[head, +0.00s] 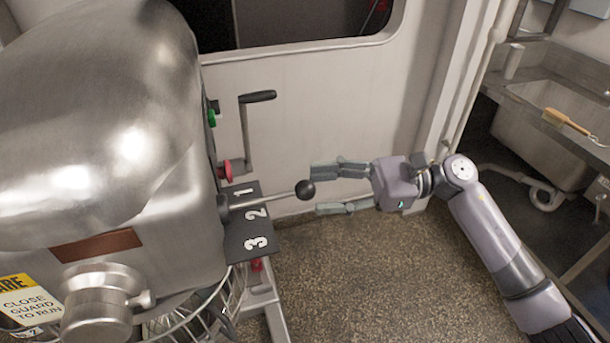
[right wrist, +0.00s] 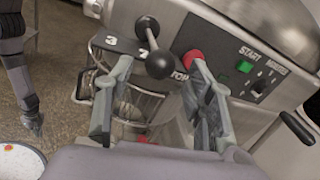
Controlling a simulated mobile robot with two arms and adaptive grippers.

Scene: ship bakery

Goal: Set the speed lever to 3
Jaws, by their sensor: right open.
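The speed lever (head: 270,198) is a metal rod with a black ball knob (head: 306,189), sticking out from the mixer's side. It passes over a dark number plate (head: 236,240) marked 1, 2 and 3. In the head view the rod lies between the 1 and the 2. My right gripper (head: 315,190) is open, its fingertips just at the knob. In the right wrist view the knob (right wrist: 160,64) shows between the two fingers; contact cannot be told. What seems my left gripper (right wrist: 34,122) hangs at the left of the wrist view, its jaws unclear.
The mixer's steel body (head: 110,120) fills the left. A red stop button (head: 228,171) and a crank handle (head: 257,97) are close above the lever. A wire guard (head: 215,305) is below. A sink (head: 545,120) stands at the right; the floor (head: 370,270) between is clear.

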